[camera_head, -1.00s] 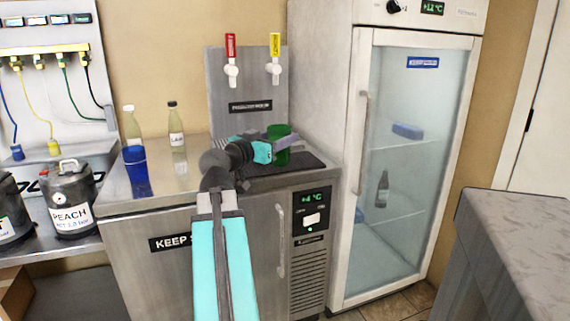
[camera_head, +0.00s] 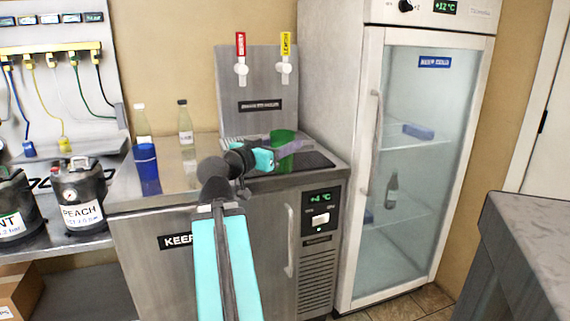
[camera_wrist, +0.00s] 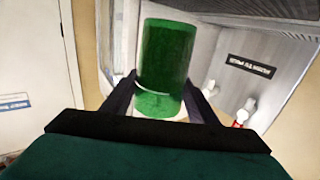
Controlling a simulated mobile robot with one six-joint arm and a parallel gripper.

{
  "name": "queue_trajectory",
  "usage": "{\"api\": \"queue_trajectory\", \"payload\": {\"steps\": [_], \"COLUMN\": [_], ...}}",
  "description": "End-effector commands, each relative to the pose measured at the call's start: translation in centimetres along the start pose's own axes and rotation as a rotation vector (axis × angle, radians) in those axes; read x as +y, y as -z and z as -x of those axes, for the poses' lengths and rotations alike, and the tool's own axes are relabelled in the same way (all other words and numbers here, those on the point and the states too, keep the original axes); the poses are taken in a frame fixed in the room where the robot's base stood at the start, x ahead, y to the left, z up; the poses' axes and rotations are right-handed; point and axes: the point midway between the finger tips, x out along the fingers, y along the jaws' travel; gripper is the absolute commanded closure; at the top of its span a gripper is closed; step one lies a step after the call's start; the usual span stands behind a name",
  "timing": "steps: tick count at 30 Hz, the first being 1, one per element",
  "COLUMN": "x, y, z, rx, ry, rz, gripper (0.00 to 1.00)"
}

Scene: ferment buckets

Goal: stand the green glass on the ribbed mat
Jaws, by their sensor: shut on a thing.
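The green glass (camera_head: 284,136) is between the fingers of my gripper (camera_head: 284,150), over the steel counter in front of the tap panel. In the wrist view the glass (camera_wrist: 165,55) fills the space between both fingers (camera_wrist: 160,100), and my gripper is shut on it. The glass looks upright in the head view. A dark mat (camera_head: 318,160) lies on the counter at the right, beside and partly behind the glass; its ribs are too small to make out. I cannot tell whether the glass base touches the mat.
A blue glass (camera_head: 145,160) and two bottles (camera_head: 186,125) stand at the counter's left. The tap panel (camera_head: 258,85) rises behind the glass, with a grey drip tray at its foot. A tall glass-door fridge (camera_head: 410,170) stands close on the right.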

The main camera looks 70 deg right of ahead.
Motion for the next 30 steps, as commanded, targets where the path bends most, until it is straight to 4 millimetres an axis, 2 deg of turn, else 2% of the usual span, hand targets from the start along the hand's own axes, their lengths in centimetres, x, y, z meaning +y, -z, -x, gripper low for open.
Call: {"api": "queue_trajectory", "payload": {"steps": [3,14,30], "x": [-0.2,-0.4,-1.9], "y": [0.0,0.1,0.0], "z": [0.7,0.6,-1.3], "rx": [-0.002,-0.004,0.000], "ry": [-0.001,-0.003,0.005], "rz": [0.001,0.002,0.003], "gripper": [0.87,0.87,0.87]}}
